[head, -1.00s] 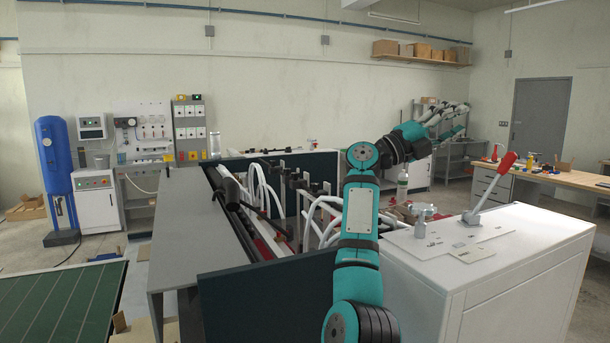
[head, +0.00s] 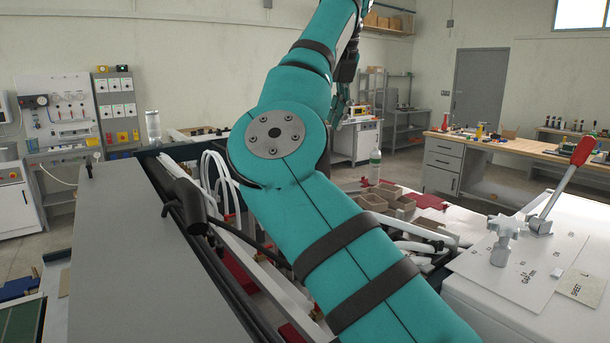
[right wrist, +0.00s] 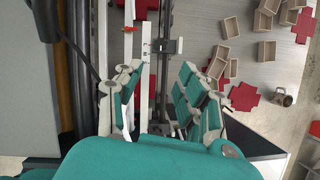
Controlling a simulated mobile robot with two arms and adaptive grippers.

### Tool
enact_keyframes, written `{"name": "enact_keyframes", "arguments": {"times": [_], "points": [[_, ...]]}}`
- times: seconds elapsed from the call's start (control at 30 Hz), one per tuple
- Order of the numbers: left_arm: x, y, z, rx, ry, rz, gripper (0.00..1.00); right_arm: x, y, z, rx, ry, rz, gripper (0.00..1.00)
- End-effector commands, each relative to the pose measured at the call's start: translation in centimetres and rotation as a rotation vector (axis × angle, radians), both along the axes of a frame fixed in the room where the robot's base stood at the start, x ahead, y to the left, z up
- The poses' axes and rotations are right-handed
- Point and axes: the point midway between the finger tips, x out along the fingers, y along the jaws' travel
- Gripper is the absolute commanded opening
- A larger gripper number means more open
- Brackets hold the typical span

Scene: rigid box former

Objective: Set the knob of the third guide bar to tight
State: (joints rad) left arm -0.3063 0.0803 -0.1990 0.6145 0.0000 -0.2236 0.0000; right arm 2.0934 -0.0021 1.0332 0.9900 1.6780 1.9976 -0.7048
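My right arm crosses the head view, and its gripper (head: 342,92) is partly hidden behind my arm at the top. In the right wrist view the right gripper (right wrist: 160,70) is open, its teal fingers spread with nothing gripped. A pale bar (right wrist: 146,60) with a small grey clamp block (right wrist: 170,46) lies beyond the fingers in the right wrist view. I cannot tell which bar is the third, and its knob's setting is not readable. My left gripper is not in view.
A white cabinet top at right carries a grey star knob (head: 504,230) and a red-handled lever (head: 572,170).

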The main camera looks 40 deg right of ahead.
Motion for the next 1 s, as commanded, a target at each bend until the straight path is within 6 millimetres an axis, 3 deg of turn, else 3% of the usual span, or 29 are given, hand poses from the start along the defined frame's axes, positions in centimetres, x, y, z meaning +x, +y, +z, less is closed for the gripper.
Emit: {"name": "enact_keyframes", "arguments": {"times": [0.27,0.6,0.8,1.0], "points": [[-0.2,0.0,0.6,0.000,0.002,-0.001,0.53,2.1,-0.8,-5.5,-0.002,0.006,-0.006,0.39],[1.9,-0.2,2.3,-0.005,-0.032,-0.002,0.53,4.6,-1.7,-11.9,-0.003,0.005,-0.006,0.39],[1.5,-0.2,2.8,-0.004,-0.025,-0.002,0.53,5.4,-2.0,-14.0,-0.003,0.003,-0.006,0.39],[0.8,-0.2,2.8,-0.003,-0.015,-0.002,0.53,5.7,-2.1,-14.7,-0.004,0.003,-0.006,0.39]]}}
